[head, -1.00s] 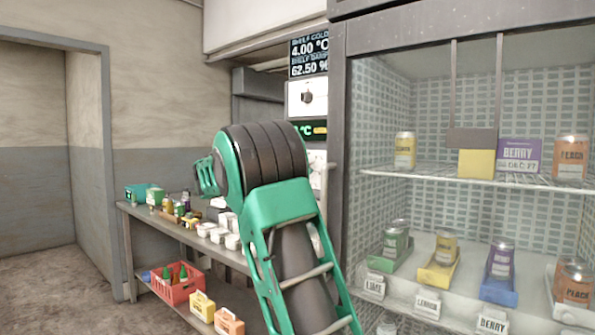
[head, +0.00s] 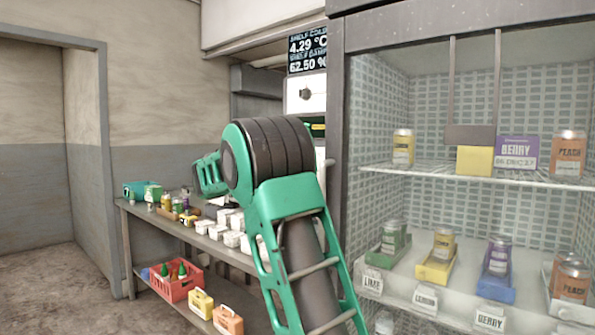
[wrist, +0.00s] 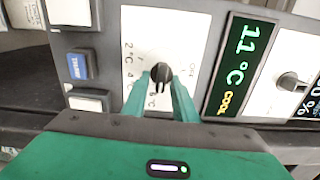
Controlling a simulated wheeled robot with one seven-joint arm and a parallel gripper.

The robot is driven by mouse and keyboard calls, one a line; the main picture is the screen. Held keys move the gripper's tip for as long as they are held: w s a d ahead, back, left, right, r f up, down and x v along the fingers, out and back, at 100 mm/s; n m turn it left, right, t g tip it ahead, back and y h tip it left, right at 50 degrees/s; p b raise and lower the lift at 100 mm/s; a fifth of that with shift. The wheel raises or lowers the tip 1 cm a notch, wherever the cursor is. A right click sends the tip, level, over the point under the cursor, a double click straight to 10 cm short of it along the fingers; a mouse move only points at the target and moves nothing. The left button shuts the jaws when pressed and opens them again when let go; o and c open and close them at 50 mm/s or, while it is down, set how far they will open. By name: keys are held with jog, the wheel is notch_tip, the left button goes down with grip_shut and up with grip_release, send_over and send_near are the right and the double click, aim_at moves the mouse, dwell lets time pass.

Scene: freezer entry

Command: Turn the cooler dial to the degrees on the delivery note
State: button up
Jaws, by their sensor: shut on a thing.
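In the wrist view, my gripper (wrist: 161,88) is shut on a dark dial knob (wrist: 161,72), with one green finger on each side. In the head view, my arm hides the gripper and the held knob. A shelf display (head: 307,50) above reads 4.29 °C and 62.50 %. I see no readable delivery note.
A blue button (wrist: 78,66) is left of the plate. A glass-front cooler (head: 340,150) with cans stands right. A bench (head: 150,222) with small tubs and bottles stands left.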

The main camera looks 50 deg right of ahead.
jog(key=shift+w+a+f+m, duration=0.1)
jog(key=shift+w+f+m, duration=0.15)
jog(key=shift+m, duration=0.25)
jog(key=shift+s, duration=0.1)
jog(key=o, duration=0.7)
jog(key=shift+f, duration=0.1)
jog(key=shift+c, duration=0.2)
jog(key=a, duration=1)
jog(key=shift+s+a, duration=0.4)
